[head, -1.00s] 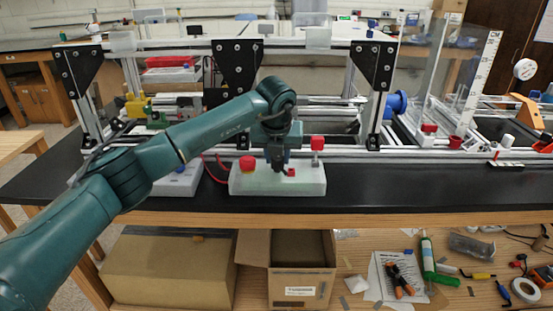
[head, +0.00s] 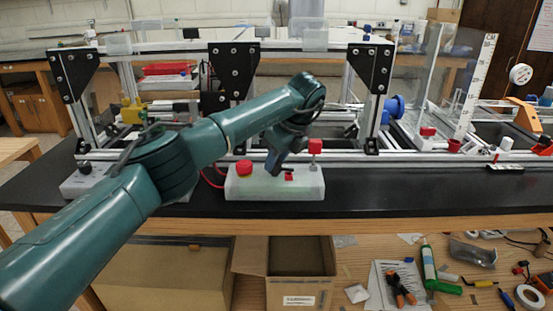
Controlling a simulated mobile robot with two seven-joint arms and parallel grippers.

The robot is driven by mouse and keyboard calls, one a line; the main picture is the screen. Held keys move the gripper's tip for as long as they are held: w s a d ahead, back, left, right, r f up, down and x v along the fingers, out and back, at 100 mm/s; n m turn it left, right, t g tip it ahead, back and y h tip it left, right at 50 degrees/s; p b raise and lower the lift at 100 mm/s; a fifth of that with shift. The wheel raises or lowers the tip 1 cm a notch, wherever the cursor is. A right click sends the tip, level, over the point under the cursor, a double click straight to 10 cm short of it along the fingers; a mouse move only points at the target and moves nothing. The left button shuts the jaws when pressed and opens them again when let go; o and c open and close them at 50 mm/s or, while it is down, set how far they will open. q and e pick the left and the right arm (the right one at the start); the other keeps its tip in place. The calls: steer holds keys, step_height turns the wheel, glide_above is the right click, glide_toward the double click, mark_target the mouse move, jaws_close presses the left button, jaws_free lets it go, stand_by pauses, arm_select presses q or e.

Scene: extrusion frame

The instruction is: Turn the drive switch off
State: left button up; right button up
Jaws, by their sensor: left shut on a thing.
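A pale control box (head: 262,191) sits on the black bench top near its front edge. It has a round red button (head: 244,167) on the left, a small red part (head: 289,176) in the middle and a red-topped post (head: 315,147) at the right. My left gripper (head: 269,172) reaches down, tilted, to the top of the box between the round button and the small red part. It is shut on the drive switch, whose lever is mostly hidden by the fingers. My right gripper is not in view.
The extrusion frame with black corner plates (head: 230,72) stands close behind the box. Another box with a dark knob (head: 85,180) lies left, partly behind my arm. An open cardboard box (head: 300,262) and tools lie below.

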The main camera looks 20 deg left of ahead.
arm_select(q)
steer(key=shift+w+r+n+g, duration=0.1)
steer(key=shift+n+g, duration=0.2)
steer(key=shift+n, duration=0.7)
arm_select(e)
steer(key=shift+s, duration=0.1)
arm_select(q)
steer(key=o, duration=1)
steer(key=shift+d+r, duration=0.25)
steer(key=shift+r, duration=0.15)
steer(key=p+v, duration=0.1)
steer(key=v, duration=1.1)
steer(key=shift+d+r+p, duration=0.1)
steer(key=shift+p, duration=0.3)
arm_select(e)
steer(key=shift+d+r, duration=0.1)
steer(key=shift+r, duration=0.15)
